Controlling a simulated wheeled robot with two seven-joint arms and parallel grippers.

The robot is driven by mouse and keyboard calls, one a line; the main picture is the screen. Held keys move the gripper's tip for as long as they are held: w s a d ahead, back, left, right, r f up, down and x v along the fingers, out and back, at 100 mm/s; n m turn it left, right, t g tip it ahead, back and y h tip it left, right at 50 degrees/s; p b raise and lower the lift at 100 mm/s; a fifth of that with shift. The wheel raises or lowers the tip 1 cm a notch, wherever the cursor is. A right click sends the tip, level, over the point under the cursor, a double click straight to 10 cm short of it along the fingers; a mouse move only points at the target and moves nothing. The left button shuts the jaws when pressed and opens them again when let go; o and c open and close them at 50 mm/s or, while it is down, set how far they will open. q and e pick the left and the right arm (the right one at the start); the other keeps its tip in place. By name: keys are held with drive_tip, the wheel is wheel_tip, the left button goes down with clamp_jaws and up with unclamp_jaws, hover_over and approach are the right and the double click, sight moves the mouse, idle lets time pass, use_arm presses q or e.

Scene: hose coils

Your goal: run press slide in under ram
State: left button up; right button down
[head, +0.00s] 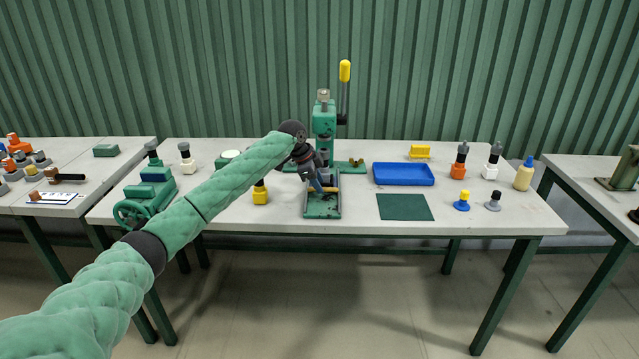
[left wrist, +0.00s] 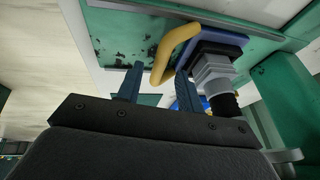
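The green press (head: 324,125) stands at the middle of the table, its lever with a yellow knob (head: 345,70) raised. Its green base (head: 322,210) reaches toward me. The slide's yellow handle (head: 330,189) shows at the front, and in the left wrist view the bent handle (left wrist: 172,50) joins a blue slide plate (left wrist: 205,18) carrying a grey stepped fitting (left wrist: 215,72). My left gripper (head: 317,186) is at the handle; its fingers (left wrist: 158,85) are apart, with the handle's end showing between them. I cannot tell whether they touch it. My arm partly hides the slide. My right gripper is out of view.
A blue tray (head: 403,174) and a dark green mat (head: 405,207) lie right of the press. A yellow-bodied item (head: 260,194) stands close on the left, near my arm. A green vise (head: 148,195) is farther left. Bottles and small stamps stand at the right end.

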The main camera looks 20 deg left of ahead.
use_arm(q)
drive_tip(key=shift+w+d+f, duration=0.15)
drive_tip(key=shift+f, duration=0.5)
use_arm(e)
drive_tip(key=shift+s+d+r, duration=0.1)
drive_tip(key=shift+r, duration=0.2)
